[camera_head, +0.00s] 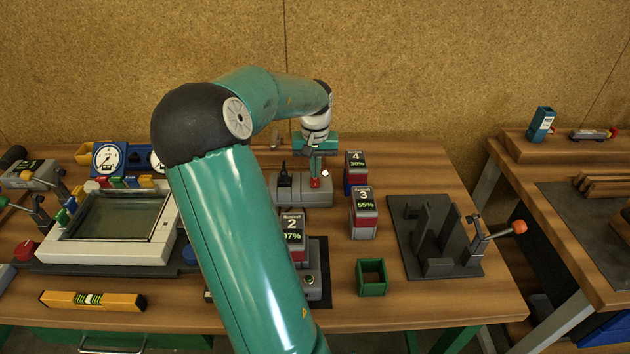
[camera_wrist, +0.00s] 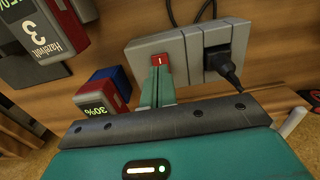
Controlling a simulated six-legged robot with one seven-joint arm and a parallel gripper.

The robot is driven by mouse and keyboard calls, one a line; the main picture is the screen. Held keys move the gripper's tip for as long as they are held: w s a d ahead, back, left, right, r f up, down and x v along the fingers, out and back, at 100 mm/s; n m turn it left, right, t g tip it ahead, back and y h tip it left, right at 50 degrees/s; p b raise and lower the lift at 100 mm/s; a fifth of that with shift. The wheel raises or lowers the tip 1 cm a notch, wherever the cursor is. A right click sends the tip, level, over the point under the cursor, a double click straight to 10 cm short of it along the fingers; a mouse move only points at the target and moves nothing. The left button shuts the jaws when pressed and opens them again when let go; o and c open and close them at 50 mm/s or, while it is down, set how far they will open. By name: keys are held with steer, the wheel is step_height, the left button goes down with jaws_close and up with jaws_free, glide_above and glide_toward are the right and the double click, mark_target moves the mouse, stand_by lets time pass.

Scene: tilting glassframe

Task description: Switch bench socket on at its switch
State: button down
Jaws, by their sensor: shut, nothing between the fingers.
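The bench socket (camera_head: 290,194) is a long grey block on the wooden bench, also in the wrist view (camera_wrist: 190,42). A black plug with a cable (camera_wrist: 218,62) sits in one end; it shows in the head view as well (camera_head: 284,178). Its switch is a small red rocker (camera_wrist: 162,60) with a pale mark, near the other end. My gripper (camera_wrist: 160,72) is shut and empty, its green fingertips right at the switch. In the head view my gripper (camera_head: 316,176) points down onto the socket's right part. I cannot tell whether the fingertips touch the rocker.
Battery packs 4 (camera_head: 356,172), 3 (camera_head: 364,212) and 2 (camera_head: 293,232) stand close to the right and front of the socket. A green open box (camera_head: 371,277) and a dark fixture (camera_head: 436,238) stand further right. Bare wood lies between them.

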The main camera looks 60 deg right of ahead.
mark_target(314, 185)
step_height(314, 185, up, 4)
steer(key=shift+r, duration=0.15)
stand_by(0.4)
steer(key=shift+w, duration=0.1)
stand_by(0.4)
steer(key=w+a+r+n+t+y, duration=0.1)
steer(key=w+a+r+n, duration=0.3)
steer(key=a, duration=0.9)
steer(key=w+a+r+n+t, duration=0.2)
steer(key=w+a, duration=0.5)
steer(key=a, duration=0.5)
steer(key=s+a+r+n+t, duration=0.1)
steer(key=s+a+n, duration=0.2)
steer(key=a, duration=0.9)
steer(key=s+a+r+n+t+h, duration=0.1)
steer(key=s+a+n, duration=0.2)
steer(key=a, duration=0.9)
steer(key=shift+s+n+t, duration=0.3)
steer(key=shift+s, duration=0.45)
steer(key=shift+d, duration=0.15)
